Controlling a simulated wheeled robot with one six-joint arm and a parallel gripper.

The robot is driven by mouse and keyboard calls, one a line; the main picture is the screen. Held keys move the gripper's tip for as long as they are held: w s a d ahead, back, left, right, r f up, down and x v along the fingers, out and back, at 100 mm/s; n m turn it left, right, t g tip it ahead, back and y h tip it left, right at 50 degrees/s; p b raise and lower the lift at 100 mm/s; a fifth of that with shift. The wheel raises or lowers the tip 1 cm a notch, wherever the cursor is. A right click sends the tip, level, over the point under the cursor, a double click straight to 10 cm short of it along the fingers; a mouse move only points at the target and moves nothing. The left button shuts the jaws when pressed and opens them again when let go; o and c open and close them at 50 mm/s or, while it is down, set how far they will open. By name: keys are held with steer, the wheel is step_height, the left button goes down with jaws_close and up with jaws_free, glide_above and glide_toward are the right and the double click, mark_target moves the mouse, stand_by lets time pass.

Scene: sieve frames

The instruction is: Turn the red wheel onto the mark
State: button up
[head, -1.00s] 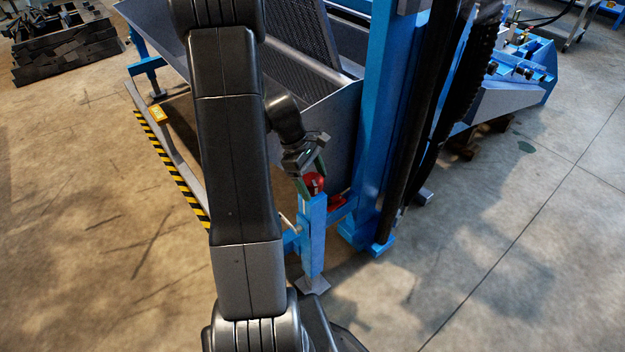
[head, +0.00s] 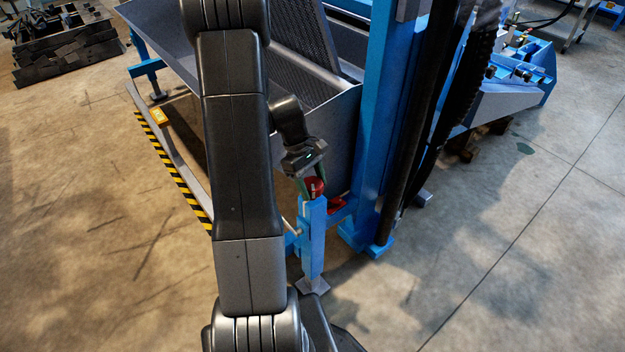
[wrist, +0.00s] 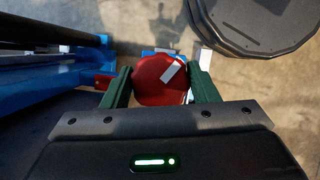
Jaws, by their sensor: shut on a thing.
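The red wheel (head: 313,186) sits on top of a blue post (head: 313,235) in the head view. In the wrist view the red wheel (wrist: 158,82) fills the space between the two green fingers and carries a white stripe on its face, slanting toward its upper right. My gripper (head: 311,188) is shut on the wheel from above, with one finger on each side; it also shows in the wrist view (wrist: 158,88). A small white piece beside the wheel's right edge is partly hidden by the right finger. I cannot tell whether it is the mark.
A grey hopper (head: 338,120) stands behind the wheel, and a tall blue column (head: 376,120) rises just to its right. A second red part (head: 337,205) sits low beside the post. A yellow-black striped edge (head: 180,172) lies left. Open floor spreads at the front right.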

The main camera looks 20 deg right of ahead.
steer(key=m+y+p, duration=0.2)
steer(key=m, duration=0.3)
steer(key=shift+r+m+p, duration=0.1)
steer(key=shift+m+p, duration=0.2)
steer(key=shift+p, duration=0.1)
steer(key=m+y+p, duration=0.1)
steer(key=m+y, duration=0.1)
steer(key=m, duration=0.3)
steer(key=shift+m+p, duration=0.3)
steer(key=shift+m, duration=0.1)
steer(key=o, duration=1)
steer(key=shift+c, duration=0.2)
steer(key=p+v, duration=0.1)
steer(key=v, duration=1.2)
steer(key=shift+w+d+r+p, duration=0.2)
steer(key=shift+d+r+p, duration=0.05)
steer(key=shift+p, duration=0.1)
steer(key=shift+f, duration=0.1)
